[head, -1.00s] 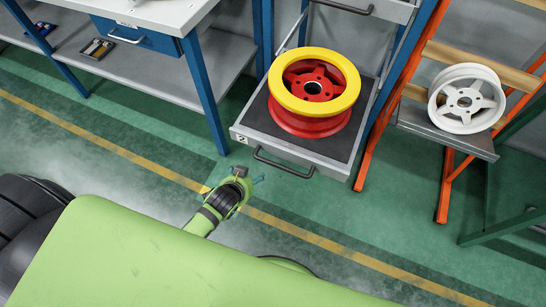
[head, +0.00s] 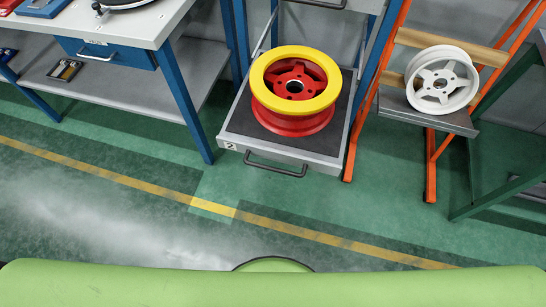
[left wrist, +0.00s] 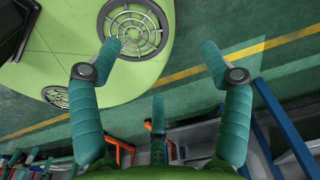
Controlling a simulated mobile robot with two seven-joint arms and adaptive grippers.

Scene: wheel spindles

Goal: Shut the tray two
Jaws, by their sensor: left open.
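Tray two (head: 340,139), a grey tray marked 2 with a dark mat, is pulled out from its rack in the head view. A dark bar handle (head: 275,165) runs along its front. A red wheel with a yellow rim (head: 296,90) lies on the tray. My left gripper (left wrist: 168,58) shows in the left wrist view with its teal fingers spread wide and nothing between them. It is outside the head view, so its distance from the tray cannot be told. My right gripper is in neither view.
An orange rack (head: 432,165) with a white wheel (head: 442,80) stands right of the tray. A workbench (head: 150,28) with a blue drawer (head: 105,53) stands to the left. The green floor (head: 300,205) in front of the tray is clear.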

